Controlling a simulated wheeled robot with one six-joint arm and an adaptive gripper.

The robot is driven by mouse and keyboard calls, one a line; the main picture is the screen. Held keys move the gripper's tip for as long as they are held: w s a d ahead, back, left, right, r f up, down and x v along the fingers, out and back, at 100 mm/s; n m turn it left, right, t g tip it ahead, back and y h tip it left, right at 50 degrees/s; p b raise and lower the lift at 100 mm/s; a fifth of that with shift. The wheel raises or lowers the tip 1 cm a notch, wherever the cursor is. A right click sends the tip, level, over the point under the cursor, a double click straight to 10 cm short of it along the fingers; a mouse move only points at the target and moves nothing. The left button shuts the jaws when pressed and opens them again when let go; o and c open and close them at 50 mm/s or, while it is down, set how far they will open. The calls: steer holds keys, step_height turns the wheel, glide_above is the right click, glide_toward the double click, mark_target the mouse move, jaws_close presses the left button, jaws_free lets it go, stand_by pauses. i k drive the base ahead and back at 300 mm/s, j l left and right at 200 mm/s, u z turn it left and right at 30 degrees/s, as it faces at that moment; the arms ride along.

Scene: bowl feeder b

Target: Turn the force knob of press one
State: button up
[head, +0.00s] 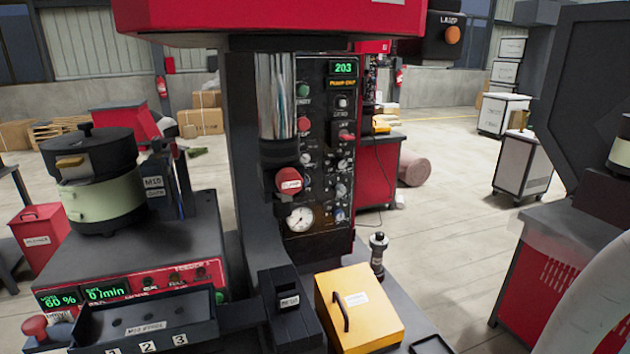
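A press stands in the middle of the head view, with a red head (280,15) on top and a chrome ram (277,95) below it. To the right of the ram is its dark control panel (325,235), with a green display (343,68) reading 203. The panel carries green and red buttons, a red lever-like switch (346,137), several small knobs (342,165) and a round white gauge (300,218). The labels are too small to read, so I cannot tell which knob is the force knob. The ram partly hides the panel's left edge. My gripper is not in view.
A red mushroom button (289,181) sticks out before the panel. A yellow box with a handle (358,308) and a dark post (378,255) stand below it. A feeder with a bowl (105,200) is at left. A dark machine (590,110) stands at right. Floor between is open.

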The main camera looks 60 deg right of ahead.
mark_target(341, 163)
steer(key=u, duration=0.7)
steer(key=z, duration=1.85)
